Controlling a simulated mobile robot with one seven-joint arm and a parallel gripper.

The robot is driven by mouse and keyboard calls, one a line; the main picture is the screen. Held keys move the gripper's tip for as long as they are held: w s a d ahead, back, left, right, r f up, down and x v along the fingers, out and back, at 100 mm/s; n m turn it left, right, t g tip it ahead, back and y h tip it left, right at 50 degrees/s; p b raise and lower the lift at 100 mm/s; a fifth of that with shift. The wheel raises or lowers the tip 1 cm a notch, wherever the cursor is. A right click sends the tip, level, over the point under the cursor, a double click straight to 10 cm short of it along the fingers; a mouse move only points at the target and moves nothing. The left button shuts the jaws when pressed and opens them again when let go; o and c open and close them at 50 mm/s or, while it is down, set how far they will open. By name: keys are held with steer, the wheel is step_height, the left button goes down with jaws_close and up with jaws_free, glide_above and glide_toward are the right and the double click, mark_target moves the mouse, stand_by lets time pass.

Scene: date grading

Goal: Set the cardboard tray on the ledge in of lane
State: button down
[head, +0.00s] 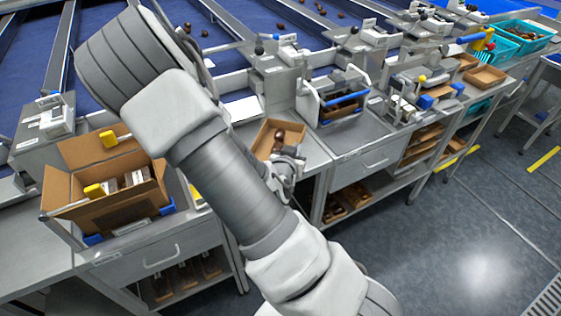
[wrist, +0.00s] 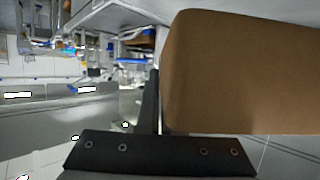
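The cardboard tray (head: 262,139) is a small, open brown tray at the front of the bench, left of the middle in the head view. It holds a few dark dates. My gripper (head: 290,163) is at its near right side, partly hidden by my arm. In the wrist view the tray's brown wall (wrist: 240,75) fills the upper right, close to the camera. One dark finger lies along the wall's left edge; the other is hidden behind it. My gripper appears shut on the tray wall. I cannot tell whether the tray rests on the surface beneath it.
A large open carton (head: 122,205) stands on the bench at left, with yellow and blue parts. A device with a blue handle (head: 338,97) stands right of the tray. Teal baskets (head: 497,47) are at far right. Blue sorting lanes (head: 240,22) run behind.

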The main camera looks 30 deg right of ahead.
steer(key=shift+w+f+b, duration=0.2)
steer(key=shift+f+b, duration=0.3)
steer(key=shift+b, duration=1.15)
steer(key=shift+w+f, duration=0.15)
steer(key=shift+w, duration=0.05)
steer(key=w+f+b, duration=0.1)
steer(key=w, duration=0.2)
steer(key=w+f+b, duration=0.1)
steer(key=w+f, duration=0.1)
steer(key=w, duration=0.1)
steer(key=w+f+b, duration=0.1)
steer(key=w+f, duration=0.1)
steer(key=shift+w+d+f, duration=0.1)
steer(key=shift+w+d, duration=0.05)
steer(key=shift+w, duration=0.25)
step_height(320, 180, down, 4)
steer(key=b, duration=0.3)
steer(key=c, duration=1.5)
jaws_free()
steer(key=shift+f+b, duration=0.2)
steer(key=shift+b, duration=0.1)
steer(key=o, duration=0.4)
steer(key=shift+r, duration=0.1)
steer(key=shift+r, duration=0.1)
